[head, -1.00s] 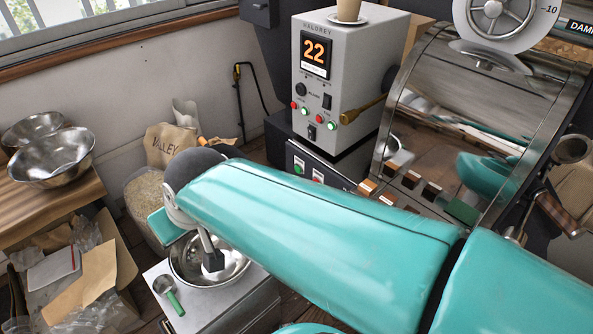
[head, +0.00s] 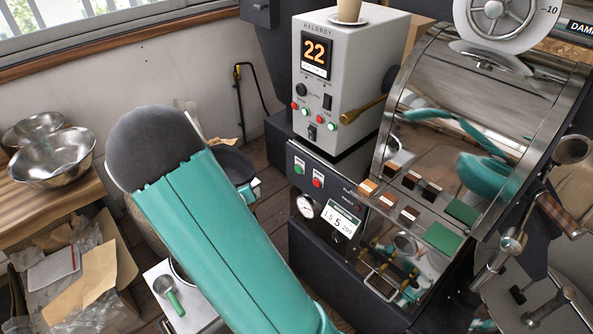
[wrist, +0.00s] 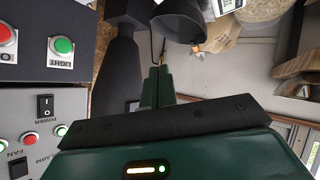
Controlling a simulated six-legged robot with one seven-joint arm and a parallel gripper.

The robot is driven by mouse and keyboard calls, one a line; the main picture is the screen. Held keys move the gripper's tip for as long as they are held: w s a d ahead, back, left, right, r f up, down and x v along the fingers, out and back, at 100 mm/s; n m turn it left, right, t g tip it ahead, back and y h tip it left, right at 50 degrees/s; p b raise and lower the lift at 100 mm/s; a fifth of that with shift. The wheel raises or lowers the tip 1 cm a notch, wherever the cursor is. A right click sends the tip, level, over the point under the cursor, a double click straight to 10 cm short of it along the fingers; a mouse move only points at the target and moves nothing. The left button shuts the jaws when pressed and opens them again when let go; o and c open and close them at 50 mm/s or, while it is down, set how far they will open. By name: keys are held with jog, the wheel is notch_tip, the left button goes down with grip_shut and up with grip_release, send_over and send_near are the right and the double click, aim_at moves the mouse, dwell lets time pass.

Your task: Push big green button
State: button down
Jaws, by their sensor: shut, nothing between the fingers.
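A round green button (head: 299,166) on a white plate sits on the dark front panel, left of a red button (head: 318,180). In the wrist view a green button (wrist: 63,46) labelled LIGHT shows on a grey panel at upper left, with a red button (wrist: 5,36) beside it. Smaller green buttons (head: 332,127) sit on the grey control box (head: 350,75). My gripper (wrist: 158,72) is shut and empty in the wrist view, its fingers to the right of the LIGHT button and apart from it. In the head view my arm hides most of the gripper.
The roaster's steel drum (head: 480,90) and a brass handle (head: 364,108) are on the right. A cup (head: 349,10) stands on the control box. Steel bowls (head: 52,158) rest on a wooden table at left.

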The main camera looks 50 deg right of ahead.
jog(key=s+d+f+n+t+h, duration=0.1)
jog(key=s+d+f+n+h, duration=0.1)
jog(key=d, duration=0.3)
jog(key=s+d+f+n+t+h, duration=0.1)
jog(key=s+d+f+n+h, duration=0.1)
jog(key=d+h, duration=0.1)
jog(key=shift+d+f, duration=0.2)
jog(key=shift+d, duration=0.7)
send_near(295, 169)
jog(key=shift+w+d+f, duration=0.2)
jog(key=shift+w+d, duration=0.6)
jog(key=shift+w, duration=0.3)
jog(key=shift+w+d+f, duration=0.25)
jog(key=shift+w+d, duration=0.6)
jog(key=shift+w, duration=0.25)
jog(key=shift+s+d, duration=0.1)
jog(key=shift+d, duration=0.3)
jog(key=shift+d, duration=0.45)
jog(key=shift+a, duration=0.15)
dwell(0.3)
jog(key=shift+a, duration=0.7)
